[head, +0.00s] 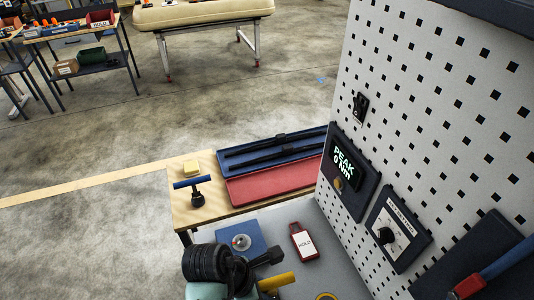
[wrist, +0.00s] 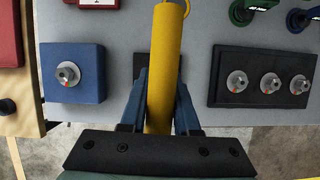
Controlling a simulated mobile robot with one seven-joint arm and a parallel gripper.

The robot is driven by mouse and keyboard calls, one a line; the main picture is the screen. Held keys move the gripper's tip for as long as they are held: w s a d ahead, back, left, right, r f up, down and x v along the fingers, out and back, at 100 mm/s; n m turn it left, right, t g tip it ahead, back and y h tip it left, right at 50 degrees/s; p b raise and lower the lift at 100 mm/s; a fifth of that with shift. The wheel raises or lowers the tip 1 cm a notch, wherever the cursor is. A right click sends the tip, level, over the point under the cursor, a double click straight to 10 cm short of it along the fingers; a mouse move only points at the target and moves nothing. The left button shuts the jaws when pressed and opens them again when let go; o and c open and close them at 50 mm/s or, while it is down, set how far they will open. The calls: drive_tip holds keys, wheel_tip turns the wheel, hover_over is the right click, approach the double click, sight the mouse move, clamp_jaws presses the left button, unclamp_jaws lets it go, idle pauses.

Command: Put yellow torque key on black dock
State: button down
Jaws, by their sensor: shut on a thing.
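My gripper (wrist: 160,88) is shut on the yellow torque key (wrist: 164,55), with a blue finger on each side of it. The key's shaft runs up the wrist view between the fingers, with a thin yellow loop at its top. In the head view my gripper (head: 266,268) is low in the picture, and the yellow key (head: 278,283) shows beside it. A dark square patch (wrist: 142,66) on the grey surface lies behind the key in the wrist view. It may be the black dock; the key and fingers hide much of it, and contact cannot be told.
A blue box with a knob (wrist: 72,92) and a black three-knob panel (wrist: 262,95) flank the key. A red HOLD tag (head: 303,242) lies near the upright pegboard (head: 430,110). Red (head: 270,185) and blue trays lie on the wooden bench beyond.

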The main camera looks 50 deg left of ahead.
drive_tip(key=shift+n, duration=0.3)
drive_tip(key=f, duration=0.3)
drive_tip(key=s+f, duration=0.1)
drive_tip(key=shift+a+f+p, duration=0.15)
drive_tip(key=shift+f+p, duration=0.15)
drive_tip(key=shift+f, duration=0.1)
drive_tip(key=shift+w+f, duration=0.15)
drive_tip(key=shift+f, duration=2.35)
drive_tip(key=shift+f, duration=0.15)
drive_tip(key=c, duration=0.6)
unclamp_jaws()
drive_tip(key=shift+c, duration=0.2)
